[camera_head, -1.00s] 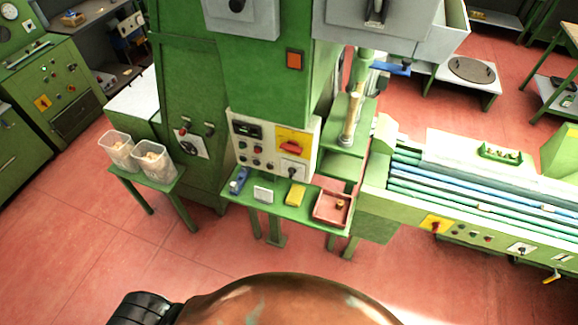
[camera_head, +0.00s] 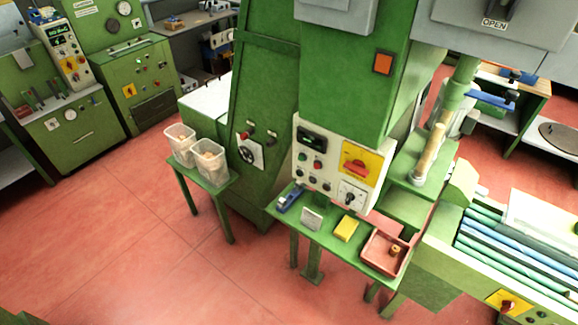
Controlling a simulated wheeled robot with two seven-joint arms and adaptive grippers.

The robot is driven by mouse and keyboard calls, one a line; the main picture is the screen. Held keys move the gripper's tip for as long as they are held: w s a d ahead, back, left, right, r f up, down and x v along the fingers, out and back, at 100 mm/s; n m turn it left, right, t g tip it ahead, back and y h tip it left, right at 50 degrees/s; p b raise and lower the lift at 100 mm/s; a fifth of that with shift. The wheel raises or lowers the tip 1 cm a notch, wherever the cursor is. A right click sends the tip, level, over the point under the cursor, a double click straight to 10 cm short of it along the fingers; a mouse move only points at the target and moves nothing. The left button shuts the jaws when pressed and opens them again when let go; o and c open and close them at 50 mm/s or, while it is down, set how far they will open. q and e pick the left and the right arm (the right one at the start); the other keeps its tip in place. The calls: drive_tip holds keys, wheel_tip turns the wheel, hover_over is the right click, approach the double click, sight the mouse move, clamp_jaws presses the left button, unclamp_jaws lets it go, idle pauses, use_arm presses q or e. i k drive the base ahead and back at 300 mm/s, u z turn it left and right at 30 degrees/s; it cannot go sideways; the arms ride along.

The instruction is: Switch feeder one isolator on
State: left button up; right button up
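Several red rotary handles on yellow plates are in view, and I cannot read which one is the feeder one isolator. One isolator handle (camera_head: 356,167) is on the white control panel (camera_head: 318,172) of the central green machine; its red lever looks about level. Another isolator (camera_head: 130,91) is on the green cabinet at the far left. A third, small yellow-and-red switch (camera_head: 70,64) is on the upright panel beside it. A fourth isolator (camera_head: 507,305) is at the bottom right, on the conveyor's front. Neither of my grippers is in view.
A green shelf (camera_head: 325,238) below the central panel holds a red tray (camera_head: 371,261), a yellow block (camera_head: 346,229) and small items. Two clear tubs (camera_head: 181,143) (camera_head: 208,160) stand on a small green table. Red floor (camera_head: 110,230) is open at the left.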

sight(356, 167)
drive_tip(key=u, duration=0.6)
drive_tip(key=k, duration=0.95)
drive_tip(key=z, duration=1.6)
drive_tip(key=i, duration=0.5)
drive_tip(key=z, duration=0.05)
